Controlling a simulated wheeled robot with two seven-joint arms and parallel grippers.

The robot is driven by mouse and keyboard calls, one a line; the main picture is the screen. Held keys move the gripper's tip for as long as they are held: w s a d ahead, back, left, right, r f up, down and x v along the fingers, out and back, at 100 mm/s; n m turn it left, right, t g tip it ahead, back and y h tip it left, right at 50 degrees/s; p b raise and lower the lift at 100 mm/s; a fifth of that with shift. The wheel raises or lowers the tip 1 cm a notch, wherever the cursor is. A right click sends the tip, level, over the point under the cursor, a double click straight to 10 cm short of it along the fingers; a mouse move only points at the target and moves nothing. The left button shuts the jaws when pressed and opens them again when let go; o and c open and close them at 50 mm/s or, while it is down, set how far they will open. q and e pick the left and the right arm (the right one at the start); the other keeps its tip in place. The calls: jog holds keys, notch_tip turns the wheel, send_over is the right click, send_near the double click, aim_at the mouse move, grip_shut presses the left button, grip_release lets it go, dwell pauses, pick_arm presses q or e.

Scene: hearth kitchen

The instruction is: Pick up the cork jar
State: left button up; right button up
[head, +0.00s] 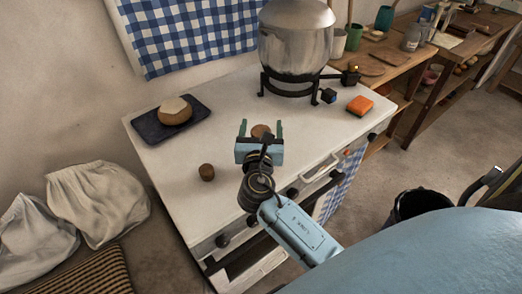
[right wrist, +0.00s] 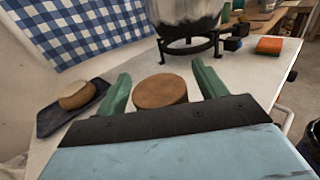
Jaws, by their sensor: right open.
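The cork jar (head: 260,131) stands on the white stove top, seen mostly as a round brown cork lid. In the right wrist view its cork top (right wrist: 160,91) shows between and just beyond my two green fingers; its body is largely hidden. My right gripper (head: 260,128) is open over the stove, with the jar between its fingers or just past them; I cannot tell if they touch it. The gripper also shows in the right wrist view (right wrist: 161,76). My left gripper is not in view.
A small brown cork-like piece (head: 206,172) stands left of the gripper. A dark tray (head: 148,127) with a bread loaf (head: 174,111) lies at the left. A steel pot (head: 296,40) on a black stand is behind. An orange sponge (head: 359,105) lies at right.

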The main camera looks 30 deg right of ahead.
grip_shut()
dwell(0.5)
